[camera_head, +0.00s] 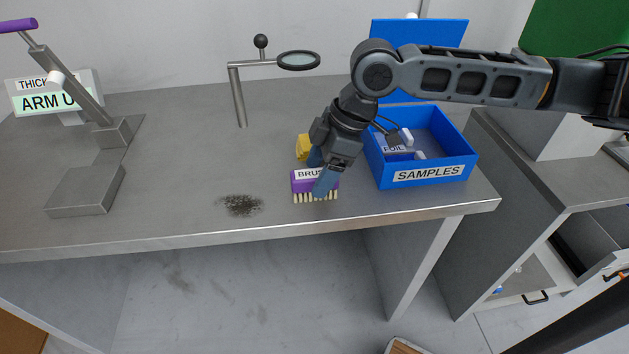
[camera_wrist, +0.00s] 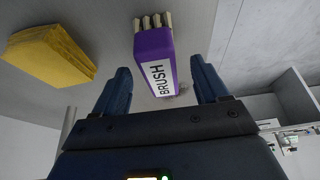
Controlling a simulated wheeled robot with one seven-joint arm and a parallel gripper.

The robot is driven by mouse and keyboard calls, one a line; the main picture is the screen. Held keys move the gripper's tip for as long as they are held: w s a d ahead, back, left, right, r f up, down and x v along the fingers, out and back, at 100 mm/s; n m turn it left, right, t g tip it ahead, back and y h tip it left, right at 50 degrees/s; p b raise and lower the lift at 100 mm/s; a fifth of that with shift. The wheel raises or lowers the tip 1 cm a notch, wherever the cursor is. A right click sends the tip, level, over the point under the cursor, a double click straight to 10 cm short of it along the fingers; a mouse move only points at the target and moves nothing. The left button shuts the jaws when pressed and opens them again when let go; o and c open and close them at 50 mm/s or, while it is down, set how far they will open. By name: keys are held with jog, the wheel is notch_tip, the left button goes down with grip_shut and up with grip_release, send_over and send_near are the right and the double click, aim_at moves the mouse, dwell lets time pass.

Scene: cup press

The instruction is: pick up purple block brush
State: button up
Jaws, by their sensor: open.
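The purple block brush (camera_head: 301,185) stands on the metal table near its front edge, with pale bristles at the bottom and a white BRUSH label. My gripper (camera_head: 318,176) is at the brush, and one blue finger covers part of it in the head view. In the wrist view the brush (camera_wrist: 154,62) lies between the two blue fingers of my gripper (camera_wrist: 161,88), with a gap on each side. The jaws are open and not closed on it.
A yellow sponge-like block (camera_head: 303,147) is just behind the brush and also shows in the wrist view (camera_wrist: 50,56). A blue SAMPLES bin (camera_head: 430,174) stands to the right. A dark dirt patch (camera_head: 240,205) lies to the left. A magnifier stand (camera_head: 238,97) and a metal press (camera_head: 88,190) stand farther left.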

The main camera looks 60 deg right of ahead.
jog(key=shift+x, duration=1.25)
jog(key=shift+c, duration=0.4)
jog(key=c, duration=1.1)
